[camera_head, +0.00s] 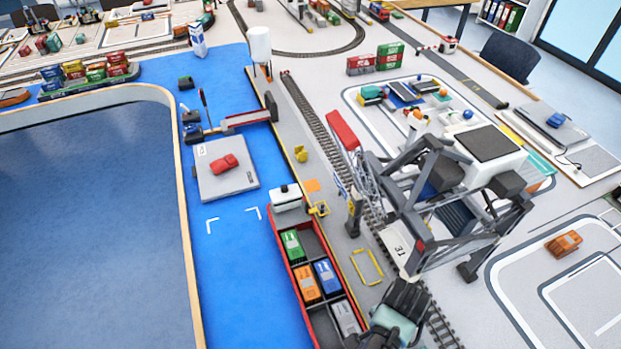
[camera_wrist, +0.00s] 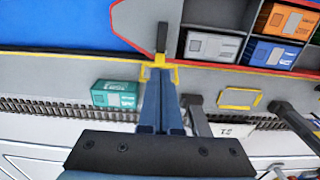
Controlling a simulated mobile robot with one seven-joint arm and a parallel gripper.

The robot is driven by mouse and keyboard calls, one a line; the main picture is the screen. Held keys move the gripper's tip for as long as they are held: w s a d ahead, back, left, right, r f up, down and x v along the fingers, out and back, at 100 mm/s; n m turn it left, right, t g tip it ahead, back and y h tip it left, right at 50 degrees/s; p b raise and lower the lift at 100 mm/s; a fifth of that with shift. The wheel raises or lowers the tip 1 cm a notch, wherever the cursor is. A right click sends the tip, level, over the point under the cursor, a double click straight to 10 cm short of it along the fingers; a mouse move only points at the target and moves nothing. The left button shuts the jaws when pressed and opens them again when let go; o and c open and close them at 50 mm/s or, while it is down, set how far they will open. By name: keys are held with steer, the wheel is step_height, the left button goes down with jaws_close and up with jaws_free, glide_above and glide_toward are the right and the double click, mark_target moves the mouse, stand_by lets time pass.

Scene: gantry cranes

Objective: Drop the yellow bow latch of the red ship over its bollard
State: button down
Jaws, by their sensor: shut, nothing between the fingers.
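The red ship (camera_head: 273,218) lies along the quay, its bow end running out at the bottom of the head view. In the wrist view its grey foredeck with a red edge (camera_wrist: 210,15) is at the top. The yellow bow latch (camera_wrist: 174,76) shows at the quay edge, with a dark bar (camera_wrist: 162,38) reaching over the deck edge. My gripper (camera_wrist: 161,84) is shut and empty, its fingertips at the yellow part in the picture. Contact cannot be told. The fingers partly cover the latch, and the bollard cannot be told apart from it.
A teal container (camera_wrist: 115,94) stands on the quay left of my fingers in the wrist view. A yellow outline (camera_wrist: 240,98) is marked on the other side. A grey gantry crane (camera_head: 440,205) stands over the rails. Several containers sit in the ship's hold.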

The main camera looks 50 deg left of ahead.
steer(key=w+d+r+p, duration=0.2)
steer(key=w+r+p, duration=0.2)
steer(key=w+r, duration=0.2)
step_height(320, 180, up, 2)
steer(key=shift+r, duration=0.1)
stand_by(1.5)
steer(key=shift+d, duration=0.1)
stand_by(1.2)
steer(key=w+d+r+n+t+b, duration=0.1)
steer(key=w+d+r+t+b, duration=0.1)
steer(key=w+r+t, duration=1.1)
step_height(320, 180, up, 25)
steer(key=w+d+n+t+b, duration=0.1)
steer(key=w+d+t, duration=0.1)
steer(key=w+t, duration=0.1)
steer(key=s+d+r+n+t+b, duration=0.1)
steer(key=s+r+t, duration=0.4)
steer(key=s+r, duration=0.6)
steer(key=s+d+r+n+t+b, duration=0.1)
steer(key=s+d+r+t, duration=0.1)
steer(key=s+r+t, duration=0.4)
steer(key=s+r, duration=0.4)
steer(key=r, duration=0.6)
steer(key=shift+s+r+b, duration=0.3)
steer(key=shift+s+r, duration=0.05)
steer(key=shift+s, duration=0.05)
